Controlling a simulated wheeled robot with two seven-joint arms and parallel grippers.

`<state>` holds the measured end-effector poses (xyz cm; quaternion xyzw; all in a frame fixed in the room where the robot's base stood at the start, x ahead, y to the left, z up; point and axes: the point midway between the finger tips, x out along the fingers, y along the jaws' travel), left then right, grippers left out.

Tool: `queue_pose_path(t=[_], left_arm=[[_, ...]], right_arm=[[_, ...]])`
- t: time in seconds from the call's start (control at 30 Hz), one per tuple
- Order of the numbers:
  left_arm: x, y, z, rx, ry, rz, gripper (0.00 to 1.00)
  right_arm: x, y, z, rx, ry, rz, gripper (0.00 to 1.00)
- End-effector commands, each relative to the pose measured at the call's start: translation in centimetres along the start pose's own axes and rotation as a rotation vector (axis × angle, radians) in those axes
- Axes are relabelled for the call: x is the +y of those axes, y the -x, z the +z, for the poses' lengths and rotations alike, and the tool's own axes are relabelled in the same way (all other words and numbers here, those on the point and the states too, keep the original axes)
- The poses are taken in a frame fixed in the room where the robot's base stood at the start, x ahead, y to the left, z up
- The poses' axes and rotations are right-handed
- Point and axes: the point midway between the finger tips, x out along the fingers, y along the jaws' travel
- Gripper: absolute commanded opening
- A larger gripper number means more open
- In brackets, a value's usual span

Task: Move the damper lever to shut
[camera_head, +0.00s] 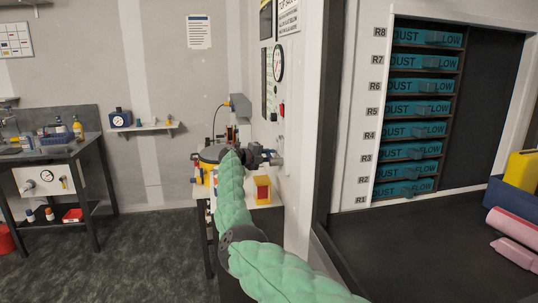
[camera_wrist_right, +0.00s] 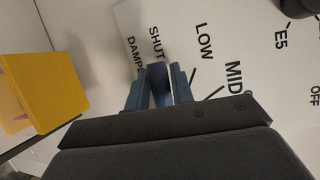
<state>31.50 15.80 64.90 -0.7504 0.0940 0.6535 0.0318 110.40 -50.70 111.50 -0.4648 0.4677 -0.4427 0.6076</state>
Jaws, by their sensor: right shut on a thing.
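The damper lever (camera_wrist_right: 159,84) is a dark blue bar in the right wrist view. It stands between the two blue-grey fingers of my right gripper (camera_wrist_right: 158,74), which is shut on it. Behind it, the white damper panel (camera_wrist_right: 204,68) carries the printed words SHUT, LOW and MID. The lever shows just below the word SHUT, nearer to it than to LOW. The fingers and lever hide part of the panel. In the head view my right gripper (camera_head: 266,157) is at the wall panel, and the lever is too small to make out. My left gripper is not in view.
A yellow block (camera_wrist_right: 40,92) is close on the left in the wrist view. In the head view, a yellow and red box (camera_head: 262,190) stands below my gripper. A rack of teal drawers (camera_head: 418,108) is at the right. A side bench (camera_head: 58,150) is at the far left.

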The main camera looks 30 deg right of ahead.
Motion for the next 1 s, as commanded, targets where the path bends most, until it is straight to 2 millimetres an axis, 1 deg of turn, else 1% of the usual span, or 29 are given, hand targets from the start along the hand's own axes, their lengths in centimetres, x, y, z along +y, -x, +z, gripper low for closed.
queue_pose_path(t=[0.27,0.7,0.73,0.77,0.8,0.83,1.0], left_arm=[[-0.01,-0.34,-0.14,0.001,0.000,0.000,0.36],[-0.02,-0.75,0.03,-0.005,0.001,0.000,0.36],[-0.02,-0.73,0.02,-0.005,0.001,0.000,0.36],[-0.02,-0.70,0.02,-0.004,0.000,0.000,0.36],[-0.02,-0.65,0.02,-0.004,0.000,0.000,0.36],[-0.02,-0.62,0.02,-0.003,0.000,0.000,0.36],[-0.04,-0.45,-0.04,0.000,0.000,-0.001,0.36]], right_arm=[[0.54,-0.08,-0.06,0.013,0.062,0.026,0.00],[0.74,-0.10,-0.11,0.015,0.071,0.030,0.00],[0.75,-0.10,-0.11,0.015,0.071,0.030,0.27],[0.75,-0.10,-0.11,0.015,0.071,0.030,0.33],[0.74,-0.10,-0.11,0.015,0.071,0.030,0.41],[0.72,-0.10,-0.10,0.015,0.070,0.029,0.45],[0.65,-0.10,-0.09,0.015,0.069,0.029,0.45]])
